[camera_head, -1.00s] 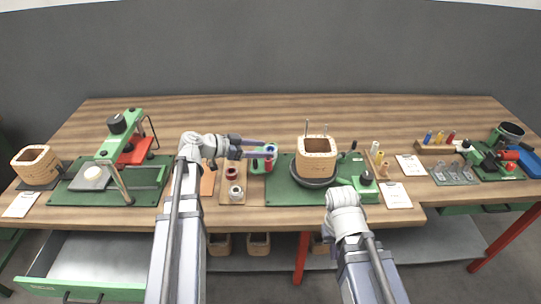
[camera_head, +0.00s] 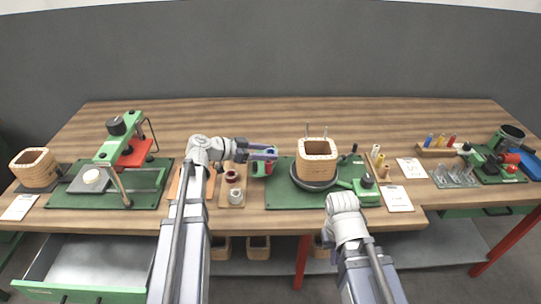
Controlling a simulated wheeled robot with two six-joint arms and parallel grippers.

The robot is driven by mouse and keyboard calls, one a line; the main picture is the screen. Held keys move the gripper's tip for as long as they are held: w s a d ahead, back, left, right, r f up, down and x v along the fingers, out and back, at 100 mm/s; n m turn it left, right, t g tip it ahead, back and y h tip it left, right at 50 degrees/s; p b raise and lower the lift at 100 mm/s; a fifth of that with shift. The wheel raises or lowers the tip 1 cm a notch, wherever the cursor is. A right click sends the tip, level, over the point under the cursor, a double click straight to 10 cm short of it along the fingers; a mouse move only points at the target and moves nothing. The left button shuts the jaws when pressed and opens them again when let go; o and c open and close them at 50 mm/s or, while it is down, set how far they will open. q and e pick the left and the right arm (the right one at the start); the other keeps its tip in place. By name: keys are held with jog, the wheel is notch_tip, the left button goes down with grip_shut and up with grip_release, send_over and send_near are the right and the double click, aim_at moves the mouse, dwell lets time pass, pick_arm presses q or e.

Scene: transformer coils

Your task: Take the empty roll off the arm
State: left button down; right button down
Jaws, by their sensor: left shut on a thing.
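My left gripper (camera_head: 273,154) reaches in from the left above the small green stand (camera_head: 260,169) left of the winding plate. Its fingers are shut on a small roll at the top of this stand. The roll is mostly hidden between the fingers, and I cannot tell whether it is still around the stand's arm. A red part (camera_head: 268,168) shows just below the fingers. My right arm ends near the front edge of the bench, and its gripper fingers do not show.
A wooden coil former (camera_head: 317,147) with two upright pins stands on a dark round base to the right. A wooden tray (camera_head: 226,197) with wire spools lies left of the stand. A green press (camera_head: 118,140) is at the left. The back of the bench (camera_head: 300,112) is clear.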

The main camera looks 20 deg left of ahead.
pick_arm(q)
jog(key=shift+r, duration=0.15)
notch_tip(320, 180, up, 10)
jog(key=p, duration=1)
